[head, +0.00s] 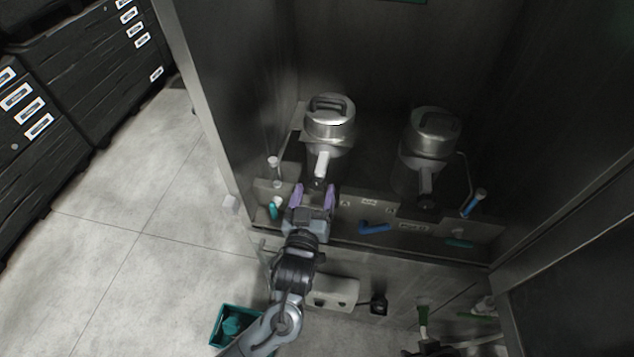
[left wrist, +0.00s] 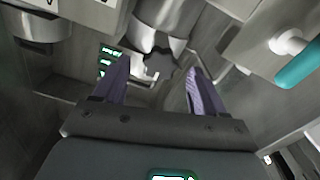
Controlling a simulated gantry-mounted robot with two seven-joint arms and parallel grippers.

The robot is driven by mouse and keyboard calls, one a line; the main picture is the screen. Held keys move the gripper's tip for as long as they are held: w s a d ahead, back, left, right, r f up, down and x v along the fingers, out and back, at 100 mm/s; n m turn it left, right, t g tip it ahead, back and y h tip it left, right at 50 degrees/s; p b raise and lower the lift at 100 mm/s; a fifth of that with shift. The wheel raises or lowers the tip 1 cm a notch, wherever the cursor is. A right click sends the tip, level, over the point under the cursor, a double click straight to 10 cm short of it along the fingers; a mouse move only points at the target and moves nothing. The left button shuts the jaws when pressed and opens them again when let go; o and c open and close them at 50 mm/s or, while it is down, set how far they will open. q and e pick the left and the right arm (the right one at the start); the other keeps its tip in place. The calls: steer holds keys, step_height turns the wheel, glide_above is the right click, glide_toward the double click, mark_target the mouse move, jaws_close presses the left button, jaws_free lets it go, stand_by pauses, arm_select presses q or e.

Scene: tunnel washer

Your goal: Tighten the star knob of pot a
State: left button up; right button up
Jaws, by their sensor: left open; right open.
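Pot a (head: 330,124) is the left of two steel pots in the dark cabinet, with a handled lid and a spout-like neck pointing down toward me. A small label that seems to read A is beside it. Its dark star knob (head: 318,184) is at the lower end of the neck. In the left wrist view the star knob (left wrist: 158,64) shows clearly, with several lobes. My left gripper (head: 316,190) is open, its purple fingers pointing at the knob. In the left wrist view the knob appears between the fingertips (left wrist: 158,70); contact cannot be told. My right gripper is not visible.
A second steel pot (head: 433,132) stands to the right. A blue handle (head: 375,228) and teal handles (head: 273,211) sit along the front ledge. A teal bin (head: 232,325) is on the floor at lower left. Cabinet walls close both sides; the floor at left is clear.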

mark_target(316, 186)
arm_select(q)
steer(key=shift+w+d, duration=0.2)
steer(key=shift+w, duration=0.65)
steer(key=shift+w+d, duration=0.15)
steer(key=shift+w, duration=0.7)
steer(key=c, duration=1.1)
